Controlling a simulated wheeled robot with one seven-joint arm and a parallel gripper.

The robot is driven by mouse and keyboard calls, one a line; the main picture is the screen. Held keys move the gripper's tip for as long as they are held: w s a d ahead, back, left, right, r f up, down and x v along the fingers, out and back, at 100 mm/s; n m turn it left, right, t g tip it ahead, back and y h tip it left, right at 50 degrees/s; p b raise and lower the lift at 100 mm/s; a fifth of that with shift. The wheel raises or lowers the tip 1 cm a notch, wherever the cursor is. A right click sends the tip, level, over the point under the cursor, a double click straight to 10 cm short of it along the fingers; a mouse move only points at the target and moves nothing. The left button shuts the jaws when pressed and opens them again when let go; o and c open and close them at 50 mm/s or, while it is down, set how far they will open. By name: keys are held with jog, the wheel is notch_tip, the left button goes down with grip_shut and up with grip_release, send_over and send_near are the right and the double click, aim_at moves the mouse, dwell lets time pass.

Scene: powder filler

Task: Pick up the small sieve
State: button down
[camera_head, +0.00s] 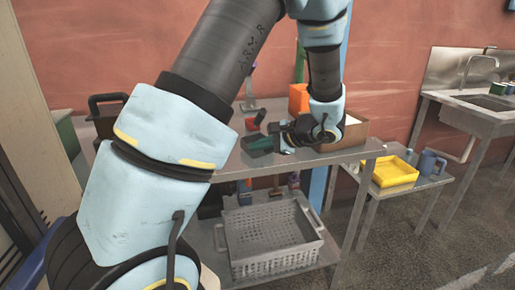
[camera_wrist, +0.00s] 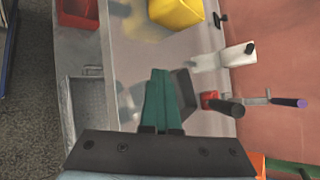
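My gripper (camera_wrist: 160,72) reaches over the table top, and its two green fingers lie side by side with only a thin dark line between them. In the head view my gripper (camera_head: 260,143) is at the middle of the table, pointing left. A dark grey shape (camera_wrist: 185,88) shows right beside the fingers in the wrist view. I cannot tell whether it is a vessel or touches the fingers. I cannot make out the small sieve for certain in either view. My arm hides much of the table's left part.
The wrist view shows a yellow container (camera_wrist: 178,12), a red bin (camera_wrist: 78,12), a white device (camera_wrist: 222,58), and a purple-handled lever (camera_wrist: 290,102). A red piece (camera_head: 255,122) stands behind my gripper. A grey basket (camera_head: 270,245) is on the lower shelf. A yellow tray (camera_head: 392,172) is on the right.

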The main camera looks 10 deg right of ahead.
jog(key=c, duration=1.6)
grip_release()
jog(key=c, duration=0.5)
grip_release()
jog(key=shift+s+d, duration=0.1)
jog(key=d+b+v, duration=0.1)
jog(key=b+v, duration=0.2)
jog(key=v, duration=0.7)
jog(key=shift+d+f, duration=0.15)
jog(key=shift+f, duration=0.05)
